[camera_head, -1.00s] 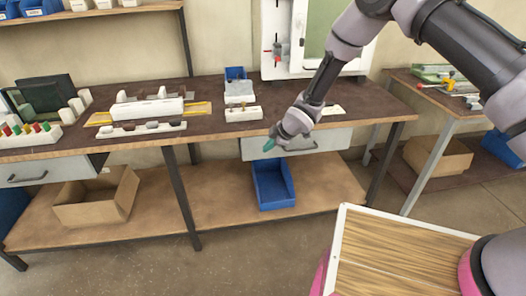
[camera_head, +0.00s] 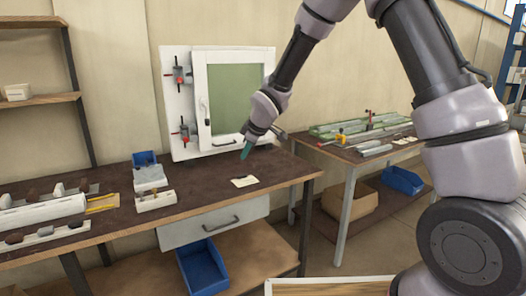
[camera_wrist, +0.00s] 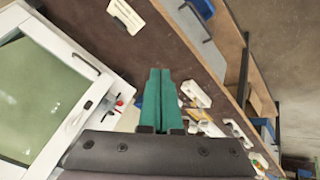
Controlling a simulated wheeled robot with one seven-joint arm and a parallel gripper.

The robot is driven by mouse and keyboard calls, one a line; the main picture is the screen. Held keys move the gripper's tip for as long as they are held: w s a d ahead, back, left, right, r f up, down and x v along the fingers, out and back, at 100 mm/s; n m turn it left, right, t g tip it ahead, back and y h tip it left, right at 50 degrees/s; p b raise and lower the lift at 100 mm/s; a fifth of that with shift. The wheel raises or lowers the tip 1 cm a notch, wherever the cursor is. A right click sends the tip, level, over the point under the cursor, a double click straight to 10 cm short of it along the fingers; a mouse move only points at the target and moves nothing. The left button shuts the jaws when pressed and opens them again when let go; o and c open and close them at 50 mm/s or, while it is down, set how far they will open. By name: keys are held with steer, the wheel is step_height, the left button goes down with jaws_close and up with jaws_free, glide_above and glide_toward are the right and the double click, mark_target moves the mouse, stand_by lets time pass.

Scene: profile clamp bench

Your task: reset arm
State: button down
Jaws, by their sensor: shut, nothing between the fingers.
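My gripper (camera_head: 246,150) has teal fingers and hangs at the end of my arm above the right part of the dark workbench (camera_head: 222,184). In the wrist view its two teal fingers (camera_wrist: 161,98) lie side by side, shut with nothing between them. A small white card (camera_head: 244,181) lies on the bench below the gripper. A white framed window panel (camera_head: 201,102) with red-handled clamps stands at the back of the bench, behind the gripper.
A white block (camera_head: 155,200), a grey holder (camera_head: 150,178) and a blue bin (camera_head: 145,158) stand mid-bench. A white profile (camera_head: 42,214) lies at left. A second table (camera_head: 345,155) with clamps is at right. A blue bin (camera_head: 203,268) sits on the lower shelf.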

steer(key=s+d+r+m+t+h, duration=0.1)
steer(key=s+d+r+m, duration=0.25)
steer(key=d+r, duration=0.55)
steer(key=s+d+r+m+h, duration=0.1)
steer(key=s+d+r+m, duration=0.3)
steer(key=d+r, duration=0.55)
steer(key=s+d+r+m, duration=0.2)
steer(key=s+d+m, duration=0.3)
steer(key=s, duration=0.5)
steer(key=s+d+r+m, duration=0.2)
steer(key=s+d+m, duration=0.4)
steer(key=s, duration=0.4)
steer(key=shift+s+d+r, duration=0.2)
steer(key=shift+s+d, duration=0.05)
steer(key=shift+d, duration=0.6)
steer(key=shift+m, duration=0.25)
